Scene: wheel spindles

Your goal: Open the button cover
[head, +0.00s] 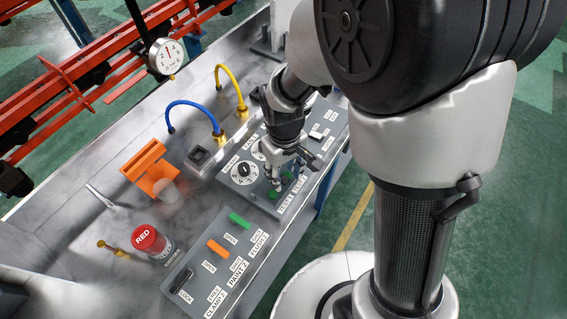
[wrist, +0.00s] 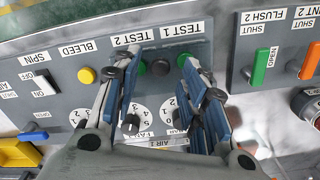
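My gripper (head: 284,180) is over the front edge of a grey control panel (head: 258,196), at the TEST 1 and TEST 2 labels. In the wrist view my gripper (wrist: 163,78) has its blue-padded fingers spread wide, with nothing held between them. Two green buttons, one under TEST 2 (wrist: 139,68) and one under TEST 1 (wrist: 182,61), sit near the fingertips. A dark round piece (wrist: 160,68) lies between them. I cannot tell whether the fingers touch the panel.
Numbered dials (head: 243,171) sit behind the buttons. A yellow button (wrist: 86,75) and an ON/OFF switch (wrist: 46,83) are beside them. A second panel with green (head: 239,219) and orange (head: 217,247) handles is nearby.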

